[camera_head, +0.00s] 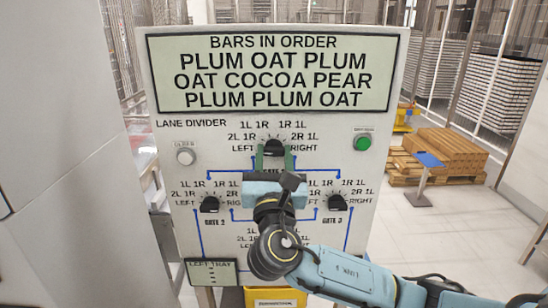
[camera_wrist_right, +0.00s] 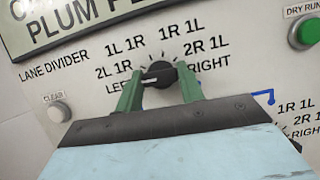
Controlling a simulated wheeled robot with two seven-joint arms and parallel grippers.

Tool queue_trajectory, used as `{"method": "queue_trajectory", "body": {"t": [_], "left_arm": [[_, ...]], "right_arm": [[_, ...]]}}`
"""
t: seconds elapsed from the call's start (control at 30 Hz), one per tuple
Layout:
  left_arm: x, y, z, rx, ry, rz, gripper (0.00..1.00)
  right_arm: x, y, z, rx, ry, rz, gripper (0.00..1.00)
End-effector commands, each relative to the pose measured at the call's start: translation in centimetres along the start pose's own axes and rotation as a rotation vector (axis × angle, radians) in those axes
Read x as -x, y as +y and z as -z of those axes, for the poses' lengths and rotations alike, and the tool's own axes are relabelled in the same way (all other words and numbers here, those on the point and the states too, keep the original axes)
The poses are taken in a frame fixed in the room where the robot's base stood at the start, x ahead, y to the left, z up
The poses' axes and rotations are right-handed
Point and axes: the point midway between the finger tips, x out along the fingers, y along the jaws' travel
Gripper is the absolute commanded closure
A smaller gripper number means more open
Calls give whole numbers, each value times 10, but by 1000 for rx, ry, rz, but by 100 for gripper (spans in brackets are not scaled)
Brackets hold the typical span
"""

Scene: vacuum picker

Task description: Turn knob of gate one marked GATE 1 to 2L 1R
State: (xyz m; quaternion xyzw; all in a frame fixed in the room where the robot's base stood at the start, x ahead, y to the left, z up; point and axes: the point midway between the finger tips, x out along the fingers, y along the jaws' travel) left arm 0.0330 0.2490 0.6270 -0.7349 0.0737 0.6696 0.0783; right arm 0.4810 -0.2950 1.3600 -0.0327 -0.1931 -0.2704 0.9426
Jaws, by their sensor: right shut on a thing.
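The top knob (camera_head: 274,147) is black and sits on the white panel below the words LANE DIVIDER, ringed by LEFT, 2L 1R, 1L 1R, 1R 1L, 2R 1L and RIGHT. In the right wrist view the knob (camera_wrist_right: 160,74) has a white pointer mark on its left side, aimed roughly at LEFT, below 2L 1R. My right gripper (camera_head: 274,153) has its green fingers shut on this knob, one on each side; it also shows in the wrist view (camera_wrist_right: 160,88). The gate name below this knob is mostly hidden by my gripper. My left gripper is not in view.
The GATE 2 knob (camera_head: 210,204) and GATE 3 knob (camera_head: 337,202) sit lower on the panel. A white button (camera_head: 186,156) is at left, a green button (camera_head: 362,141) at right. A display (camera_head: 272,77) lists bars above. A lower dial is mostly covered by my arm.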

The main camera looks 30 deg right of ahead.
Motion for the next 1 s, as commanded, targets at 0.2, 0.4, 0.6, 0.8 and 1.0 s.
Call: {"method": "queue_trajectory", "body": {"t": [0.2,0.4,0.6,0.8,1.0], "left_arm": [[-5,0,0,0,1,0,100],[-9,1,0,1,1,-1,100],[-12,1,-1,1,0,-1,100],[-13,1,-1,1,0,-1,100],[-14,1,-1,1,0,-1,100]], "right_arm": [[1,1,1,-120,2,51,85],[0,2,1,-262,2,111,85],[0,2,0,-390,2,162,85],[0,2,0,-482,1,201,85],[0,2,0,-529,0,221,85]]}}
